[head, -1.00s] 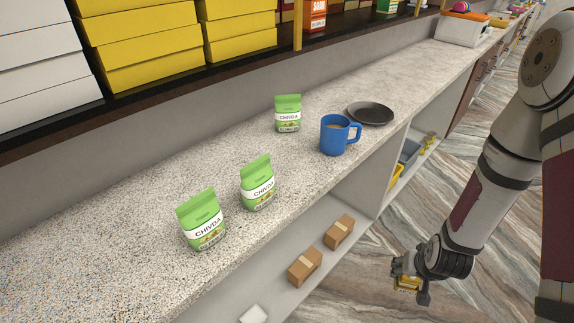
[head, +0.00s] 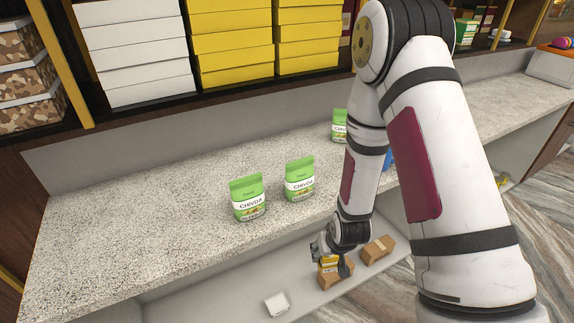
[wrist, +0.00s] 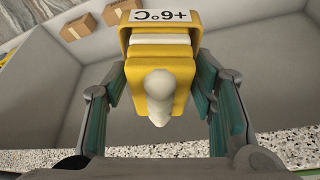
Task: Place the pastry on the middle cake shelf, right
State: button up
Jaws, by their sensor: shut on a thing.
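My gripper (head: 333,258) is shut on a yellow block-shaped thing (head: 331,263), held near the counter's front edge in the head view. In the wrist view the yellow thing (wrist: 183,72) sits between the two teal-padded fingers of my gripper (wrist: 160,85). It has a white label reading "+6°C" upside down, white bands and a rounded white knob facing the camera. I see nothing that I can clearly name a pastry, and no cake shelf that I can make out.
Green chivda packets (head: 248,198) stand on the speckled counter (head: 150,215). Brown cartons (head: 378,249) and a small white box (head: 277,304) lie on the lower shelf (head: 225,300). Yellow boxes (head: 232,45) and white boxes (head: 135,55) fill the back shelf. The counter's left part is clear.

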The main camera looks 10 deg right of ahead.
aim_at(329, 257)
jog(key=s+r+p, duration=0.2)
jog(key=r, duration=0.1)
jog(key=shift+s+a, duration=0.3)
jog(key=shift+s, duration=0.05)
jog(key=shift+w+f, duration=0.2)
jog(key=shift+f, duration=0.1)
jog(key=shift+r, duration=0.1)
